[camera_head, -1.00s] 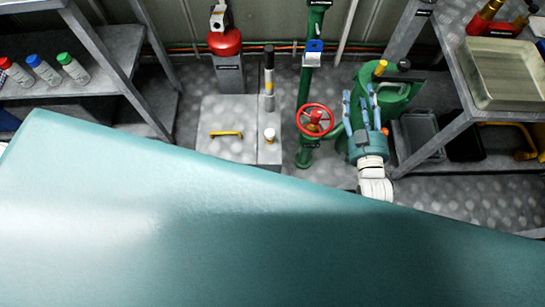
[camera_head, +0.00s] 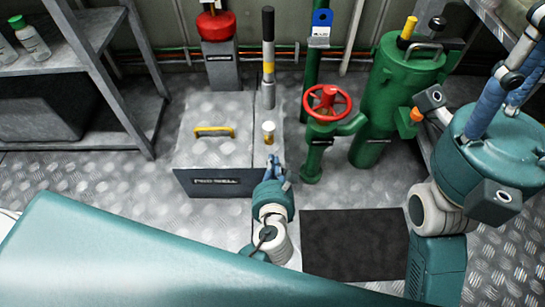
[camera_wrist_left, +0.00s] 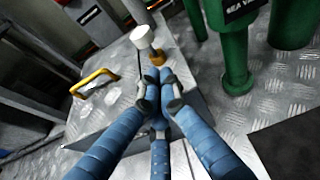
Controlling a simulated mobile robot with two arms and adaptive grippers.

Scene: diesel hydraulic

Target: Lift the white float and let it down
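The white float (camera_head: 268,128) is a small white cylinder on a thin stem above a brass-coloured fitting, on the grey metal box's top. It also shows in the left wrist view (camera_wrist_left: 142,37), just beyond the fingers. My left gripper (camera_head: 275,168) is at the box's front edge, short of the float and apart from it. Its blue fingers (camera_wrist_left: 158,82) have their tips drawn together with nothing seen between them. My right gripper (camera_head: 510,80) is large at the right edge; its fingertips are partly out of frame.
A yellow handle (camera_head: 214,131) is on the box lid (camera_head: 225,105) left of the float. A black-and-yellow lever (camera_head: 268,60) stands behind it. A red handwheel (camera_head: 327,102) and green cylinder (camera_head: 400,85) stand right. A dark mat (camera_head: 355,245) lies on the floor.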

